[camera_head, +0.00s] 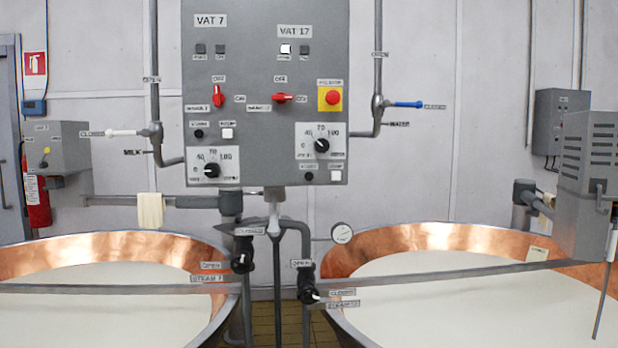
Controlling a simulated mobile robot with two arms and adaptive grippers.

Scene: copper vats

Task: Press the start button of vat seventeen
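The grey control panel (265,125) hangs in the middle of the head view. Its right half carries the VAT 17 label (295,31). Below it are a lit white lamp (285,49), a dark lamp (305,50) and a red rotary switch (283,98) lying level. Neither of my grippers is in view.
The VAT 7 half has a red switch (217,96) standing upright, a black button (198,133) and a white button (227,133). A red emergency knob (333,97) sits on yellow. Two copper vats (440,237) (110,246), pipes and black valves (308,290) stand before the panel.

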